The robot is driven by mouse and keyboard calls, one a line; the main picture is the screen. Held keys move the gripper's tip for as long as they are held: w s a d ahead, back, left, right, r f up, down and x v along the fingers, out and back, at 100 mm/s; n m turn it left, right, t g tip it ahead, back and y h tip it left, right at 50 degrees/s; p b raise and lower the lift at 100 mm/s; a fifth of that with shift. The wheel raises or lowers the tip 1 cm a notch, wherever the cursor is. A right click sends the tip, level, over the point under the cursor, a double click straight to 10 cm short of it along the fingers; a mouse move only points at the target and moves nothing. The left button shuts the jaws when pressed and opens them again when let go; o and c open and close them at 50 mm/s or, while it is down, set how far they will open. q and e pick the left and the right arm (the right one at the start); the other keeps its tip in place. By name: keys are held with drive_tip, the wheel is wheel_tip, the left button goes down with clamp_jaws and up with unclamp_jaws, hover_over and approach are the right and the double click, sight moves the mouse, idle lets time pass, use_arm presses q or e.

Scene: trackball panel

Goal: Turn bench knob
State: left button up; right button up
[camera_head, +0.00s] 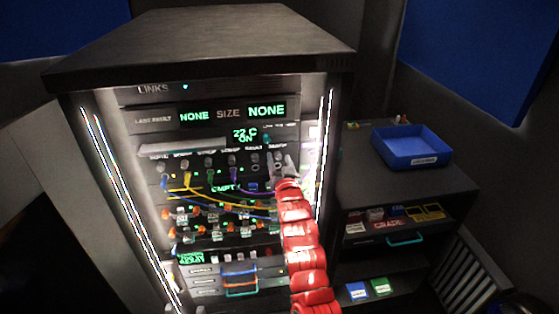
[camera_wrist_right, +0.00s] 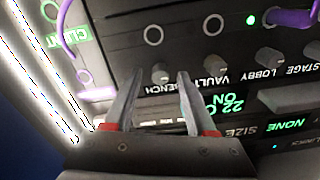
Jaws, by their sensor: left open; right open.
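The bench knob (camera_wrist_right: 160,73) is a small grey knob beside its BENCH label in the right wrist view, where the panel appears upside down. My right gripper (camera_wrist_right: 160,77) is open, with one fingertip on each side of the knob; contact cannot be told. In the head view my right gripper (camera_head: 281,166) is at the right end of the knob row and covers much of that spot. My left gripper is not in view.
The vault knob (camera_wrist_right: 213,66) and lobby knob (camera_wrist_right: 268,55) sit beside it. A purple cable (camera_wrist_right: 291,18) is plugged in nearby. A lit display (camera_head: 245,134) is above the row. A blue tray (camera_head: 411,147) stands on the cabinet at right.

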clamp_jaws()
